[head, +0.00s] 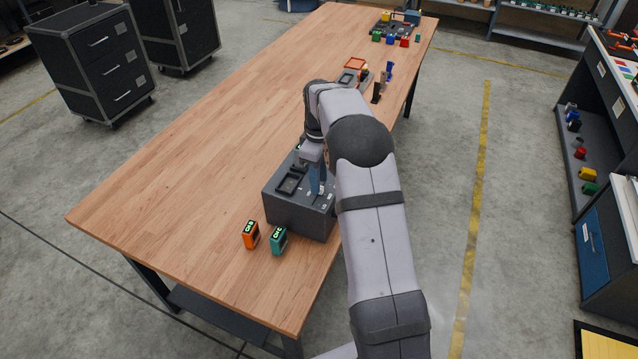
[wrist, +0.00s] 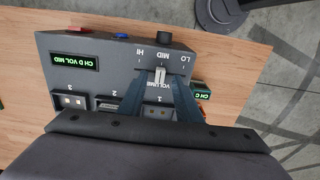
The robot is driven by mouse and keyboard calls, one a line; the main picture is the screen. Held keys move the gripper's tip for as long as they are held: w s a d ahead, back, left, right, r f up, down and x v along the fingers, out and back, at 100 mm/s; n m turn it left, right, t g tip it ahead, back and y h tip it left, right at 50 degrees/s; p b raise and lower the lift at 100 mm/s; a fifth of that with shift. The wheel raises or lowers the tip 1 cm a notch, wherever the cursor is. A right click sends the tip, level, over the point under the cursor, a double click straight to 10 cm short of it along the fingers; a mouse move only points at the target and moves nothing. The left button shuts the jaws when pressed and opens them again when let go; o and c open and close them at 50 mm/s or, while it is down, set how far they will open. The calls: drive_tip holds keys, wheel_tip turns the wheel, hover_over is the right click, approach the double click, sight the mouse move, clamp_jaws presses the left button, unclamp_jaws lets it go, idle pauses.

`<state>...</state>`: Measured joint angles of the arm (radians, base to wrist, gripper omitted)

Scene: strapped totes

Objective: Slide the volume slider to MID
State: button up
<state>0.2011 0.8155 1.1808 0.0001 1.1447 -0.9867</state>
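The grey control box (head: 302,212) stands near the table's right edge. Its VOLUME slider shows a small pale knob (wrist: 159,75) in the wrist view, just below the printed MID, between HI and LO. The box's display (wrist: 74,62) reads "CH D VOL MID". My gripper (wrist: 158,78) points down at the slider. Its two blue fingers stand on either side of the knob, seemingly with a small gap, and nothing is lifted. In the head view my gripper (head: 317,184) reaches down onto the box top, and my arm hides part of the box.
An orange module (head: 250,235) and a teal module (head: 278,240) stand in front of the box. The box also bears numbered bays, a blue button (wrist: 120,36) and a black knob (wrist: 164,38). Further back are trays and coloured blocks. The table's left side is clear.

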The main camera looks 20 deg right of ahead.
drive_tip(key=shift+r+b, duration=0.8)
drive_tip(key=shift+r, duration=2)
drive_tip(key=s+a+f+m, duration=0.2)
drive_tip(key=s+a+m, duration=0.1)
drive_tip(key=s, duration=0.7)
drive_tip(key=s+a+f+m, duration=0.2)
drive_tip(key=s+a+m, duration=0.1)
drive_tip(key=s, duration=0.7)
drive_tip(key=s+a+f+m, duration=0.3)
drive_tip(key=s+a, duration=0.1)
drive_tip(key=s, duration=0.6)
drive_tip(key=shift+a, duration=0.3)
